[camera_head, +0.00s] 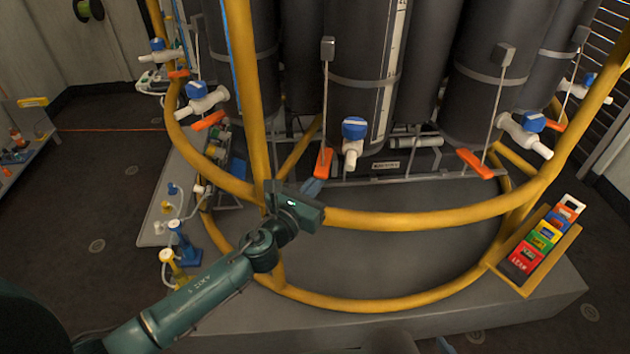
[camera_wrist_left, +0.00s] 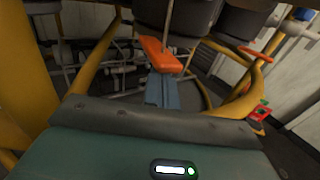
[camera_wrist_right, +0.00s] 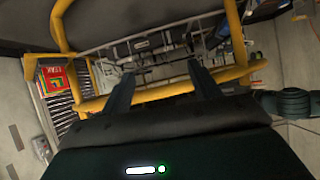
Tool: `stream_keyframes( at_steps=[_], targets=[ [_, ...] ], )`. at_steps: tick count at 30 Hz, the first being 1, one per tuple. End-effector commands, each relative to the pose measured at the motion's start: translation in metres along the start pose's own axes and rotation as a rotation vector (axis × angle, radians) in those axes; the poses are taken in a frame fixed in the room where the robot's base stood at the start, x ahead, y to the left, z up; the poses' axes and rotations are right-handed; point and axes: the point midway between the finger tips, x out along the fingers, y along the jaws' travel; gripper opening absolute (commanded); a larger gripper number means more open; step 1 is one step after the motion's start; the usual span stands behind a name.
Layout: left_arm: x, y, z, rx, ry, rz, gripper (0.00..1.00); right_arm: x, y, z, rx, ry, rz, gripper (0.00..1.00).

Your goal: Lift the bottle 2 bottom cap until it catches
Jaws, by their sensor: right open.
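In the head view, the front middle bottle (camera_head: 360,110) has a blue-topped white valve (camera_head: 353,140). An orange piece (camera_head: 323,162) hangs on a thin rod at its lower left; I take it for the bottom cap, though no bottle number is readable. My left gripper (camera_head: 313,186) reaches in from the left at the yellow ring, its fingertips at the near end of this piece. In the left wrist view, the fingers (camera_wrist_left: 162,90) are close together and meet the orange piece (camera_wrist_left: 160,55); the tips are partly hidden. My right gripper (camera_wrist_right: 162,88) is open and empty in the right wrist view.
A yellow ring rail (camera_head: 420,220) and a yellow post (camera_head: 245,90) surround the bottles. Similar orange pieces hang left (camera_head: 208,120) and right (camera_head: 474,163). A rack (camera_head: 523,290) of coloured tags is at lower right. The floor inside the ring looks clear.

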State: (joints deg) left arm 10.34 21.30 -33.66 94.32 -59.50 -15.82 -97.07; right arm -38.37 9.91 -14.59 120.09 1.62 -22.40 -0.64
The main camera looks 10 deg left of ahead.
Motion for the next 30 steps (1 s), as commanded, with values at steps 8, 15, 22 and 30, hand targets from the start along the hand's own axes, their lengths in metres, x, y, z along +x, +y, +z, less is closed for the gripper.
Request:
stream_keyframes(
  at_steps=[8, 15, 22, 30],
  targets=[
    [0.005, 0.003, 0.026, 0.002, -0.028, 0.004, 0.00, -0.004, 0.001, -0.004, 0.003, -0.015, 0.007, 0.62],
    [0.007, 0.004, 0.035, 0.002, -0.029, 0.005, 0.00, -0.007, 0.004, -0.005, 0.003, -0.028, 0.013, 0.62],
    [0.007, 0.004, 0.034, 0.002, -0.029, 0.005, 0.00, -0.005, 0.006, -0.002, 0.004, -0.033, 0.019, 0.62],
    [0.006, 0.003, 0.021, 0.003, -0.027, 0.005, 0.00, 0.001, 0.006, 0.009, 0.004, -0.033, 0.019, 0.62]
  ],
)
